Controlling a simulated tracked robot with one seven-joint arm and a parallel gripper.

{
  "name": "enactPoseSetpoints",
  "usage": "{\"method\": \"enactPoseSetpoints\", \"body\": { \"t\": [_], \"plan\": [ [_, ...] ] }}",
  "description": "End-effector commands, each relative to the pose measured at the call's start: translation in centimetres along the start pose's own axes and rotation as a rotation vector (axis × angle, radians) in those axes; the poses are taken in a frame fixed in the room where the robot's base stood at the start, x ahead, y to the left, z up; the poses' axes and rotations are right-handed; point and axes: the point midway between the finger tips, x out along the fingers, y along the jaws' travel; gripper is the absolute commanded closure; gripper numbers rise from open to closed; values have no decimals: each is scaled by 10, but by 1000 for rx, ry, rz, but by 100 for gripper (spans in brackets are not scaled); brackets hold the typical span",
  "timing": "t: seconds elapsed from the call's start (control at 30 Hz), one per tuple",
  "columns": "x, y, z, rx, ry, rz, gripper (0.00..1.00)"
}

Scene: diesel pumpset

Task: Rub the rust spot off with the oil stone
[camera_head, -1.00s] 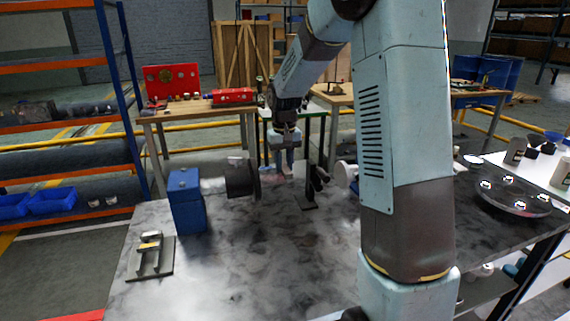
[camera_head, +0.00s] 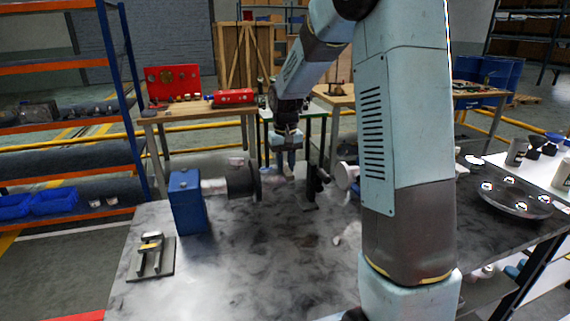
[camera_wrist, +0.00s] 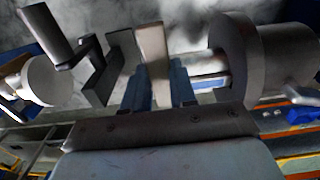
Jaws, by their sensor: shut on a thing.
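My gripper (camera_head: 287,150) hangs over the bench among the pumpset parts. In the wrist view my gripper (camera_wrist: 158,88) is shut on a pale flat block, the oil stone (camera_wrist: 153,50), which sticks out past its blue fingers. Right of the stone in that view is a bright metal shaft (camera_wrist: 205,68) running into a grey round hub (camera_wrist: 232,60). I cannot tell whether the stone touches the shaft. In the head view the dark hub (camera_head: 243,182) is left of my gripper. No rust spot can be made out.
A blue housing (camera_head: 187,203) stands on the stained bench top (camera_head: 260,270), with a small metal stand (camera_head: 151,257) at front left. A dark bracket (camera_head: 314,185) is close on the right of my gripper. A round tray (camera_head: 512,200) is at right.

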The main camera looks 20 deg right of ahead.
Motion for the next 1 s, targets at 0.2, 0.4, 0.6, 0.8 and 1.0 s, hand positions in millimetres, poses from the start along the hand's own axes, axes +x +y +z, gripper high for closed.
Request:
{"method": "enactPoseSetpoints", "body": {
  "t": [0.2,0.4,0.6,0.8,1.0],
  "plan": [
    [1,0,-4,0,0,0,98],
    [1,0,-15,0,0,0,98],
    [3,0,-23,0,-1,0,98],
    [2,0,-19,0,-2,0,98],
    [1,0,-8,1,-2,0,98]
  ]
}}
